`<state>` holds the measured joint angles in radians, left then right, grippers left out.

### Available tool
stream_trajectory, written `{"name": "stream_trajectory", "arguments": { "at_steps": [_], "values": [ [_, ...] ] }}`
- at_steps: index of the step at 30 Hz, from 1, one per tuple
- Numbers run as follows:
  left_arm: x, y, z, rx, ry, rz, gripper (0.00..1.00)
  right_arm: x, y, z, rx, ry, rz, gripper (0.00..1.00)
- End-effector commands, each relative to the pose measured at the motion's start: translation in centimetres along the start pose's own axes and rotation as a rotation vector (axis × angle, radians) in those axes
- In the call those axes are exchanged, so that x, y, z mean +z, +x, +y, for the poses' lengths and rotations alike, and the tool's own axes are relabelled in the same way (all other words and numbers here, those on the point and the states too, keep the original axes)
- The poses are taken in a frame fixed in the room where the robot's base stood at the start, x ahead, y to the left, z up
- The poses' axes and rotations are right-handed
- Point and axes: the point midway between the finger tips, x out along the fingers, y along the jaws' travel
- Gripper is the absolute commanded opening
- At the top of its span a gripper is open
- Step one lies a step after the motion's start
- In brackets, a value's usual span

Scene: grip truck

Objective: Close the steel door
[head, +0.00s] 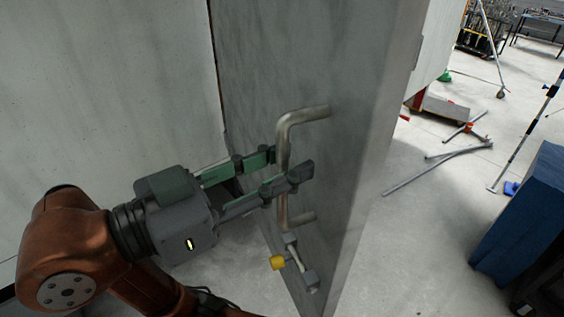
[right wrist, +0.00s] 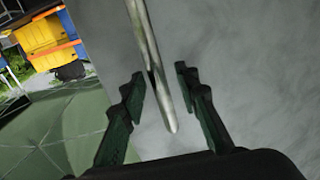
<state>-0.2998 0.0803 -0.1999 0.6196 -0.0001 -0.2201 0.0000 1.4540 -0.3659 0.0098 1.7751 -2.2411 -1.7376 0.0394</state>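The steel door (head: 350,150) is a grey slab standing open in the middle of the head view, its edge toward the bright room. Its bent metal handle (head: 284,160) sticks out from the door face. My right gripper (head: 290,165) is at the handle with its two fingers on either side of the bar. In the right wrist view the handle (right wrist: 150,65) runs down between the open fingertips (right wrist: 160,78), with gaps visible on both sides. A small latch with a yellow knob (head: 278,262) sits below the handle. My left gripper is out of view.
A pale wall (head: 100,90) is at the left. Beyond the door, metal poles (head: 437,168) lie on the concrete floor (head: 420,240). A blue box (head: 528,220) stands at the right.

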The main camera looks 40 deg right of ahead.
Motion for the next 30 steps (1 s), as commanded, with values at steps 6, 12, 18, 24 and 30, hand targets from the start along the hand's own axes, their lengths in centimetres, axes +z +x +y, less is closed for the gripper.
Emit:
{"name": "stream_trajectory", "arguments": {
  "at_steps": [6,12,18,24,30],
  "values": [
    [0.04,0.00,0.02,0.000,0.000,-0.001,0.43,0.00,-0.02,-0.02,0.000,-0.001,0.000,0.15],
    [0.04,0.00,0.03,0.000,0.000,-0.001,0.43,0.00,-0.02,-0.02,0.000,-0.001,0.000,0.01],
    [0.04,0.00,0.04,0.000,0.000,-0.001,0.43,-0.01,-0.03,-0.03,0.000,-0.001,0.001,0.00],
    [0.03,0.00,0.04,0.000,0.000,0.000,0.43,-0.01,-0.03,-0.04,0.000,-0.001,0.001,0.00],
    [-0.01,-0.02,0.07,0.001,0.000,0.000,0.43,-0.01,0.13,-0.05,0.000,-0.001,0.000,0.00]
  ]
}}
